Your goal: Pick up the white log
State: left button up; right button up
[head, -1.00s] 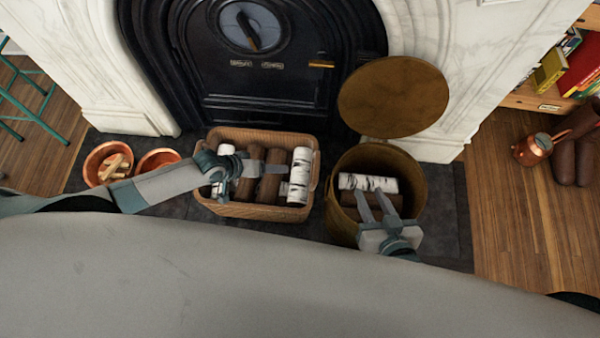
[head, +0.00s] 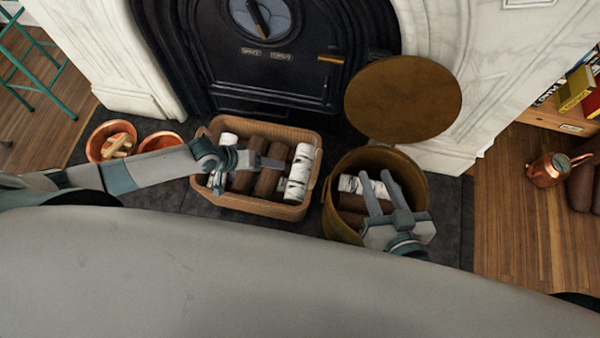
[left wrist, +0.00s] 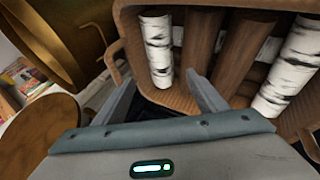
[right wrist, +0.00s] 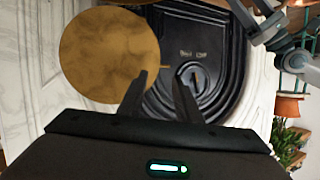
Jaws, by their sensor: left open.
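A second white log (head: 224,152) is at the basket's left end, partly behind my left arm. My left gripper (head: 268,163) is open and empty over the basket, its fingers pointing toward the right-hand white log. Another white log (head: 350,184) lies in the brass bucket (head: 340,226), partly covered by my right gripper (head: 378,182). The right gripper's fingers are apart, with nothing between them, above the bucket.
Copper bowls (head: 110,141) are left of the basket. The black fireplace door (head: 270,80) is behind. A copper watering can (head: 546,170) is far right.

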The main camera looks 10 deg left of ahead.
pick_arm(q)
jog(key=b, duration=0.2)
send_near(294, 172)
jog(key=b+x, duration=0.1)
jog(key=x, duration=0.3)
jog(key=shift+w+d, duration=0.15)
jog(key=shift+w, duration=0.1)
jog(key=shift+d+f+b, duration=0.1)
jog(key=shift+f+b, duration=0.05)
jog(key=shift+b, duration=0.15)
pick_arm(e)
notch_tip(294, 172, up, 13)
jog(key=s+a+t+y, duration=0.1)
jog(key=a+t+y, duration=0.1)
jog(key=t, duration=0.5)
jog(key=shift+t+y, duration=0.4)
pick_arm(q)
jog(key=shift+w, duration=0.1)
pick_arm(e)
jog(key=shift+s+a+f, duration=0.1)
jog(key=shift+s, duration=0.05)
